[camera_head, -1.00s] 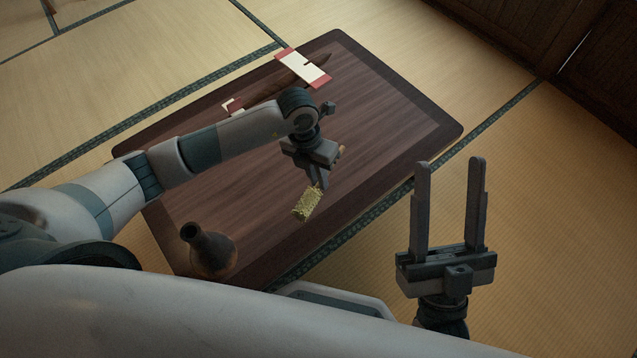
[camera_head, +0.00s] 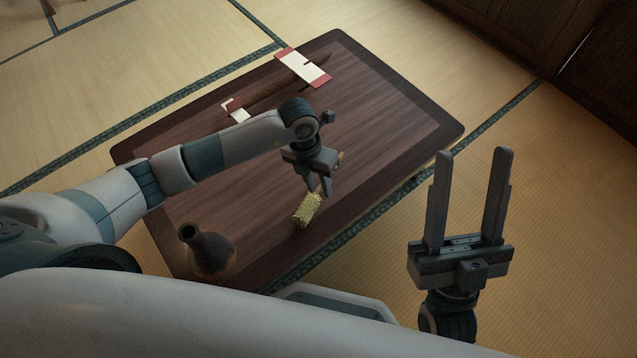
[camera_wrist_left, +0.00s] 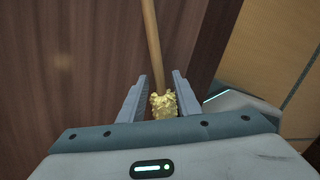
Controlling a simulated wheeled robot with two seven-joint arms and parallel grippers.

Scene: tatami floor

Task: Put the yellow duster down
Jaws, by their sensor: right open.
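The yellow duster (camera_head: 307,211) has a fluffy yellow head over the near right part of the dark wooden table (camera_head: 225,185). In the left wrist view its head (camera_wrist_left: 164,104) lies between the fingers and its thin brown handle (camera_wrist_left: 151,38) runs away past the fingertips. My left gripper (camera_head: 319,193) is open around the duster, with gaps beside the handle in the left wrist view (camera_wrist_left: 160,76). I cannot tell whether the duster rests fully on the table. My right gripper (camera_head: 473,152) is open and empty, fingers up, off the table's right side.
A dark round vase (camera_head: 209,255) stands at the table's near left corner. A long brown stick-like object (camera_head: 272,92) with a red and white wrap (camera_head: 302,68) lies along the far side. The middle of the table is clear. Tatami (camera_head: 560,190) surrounds it.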

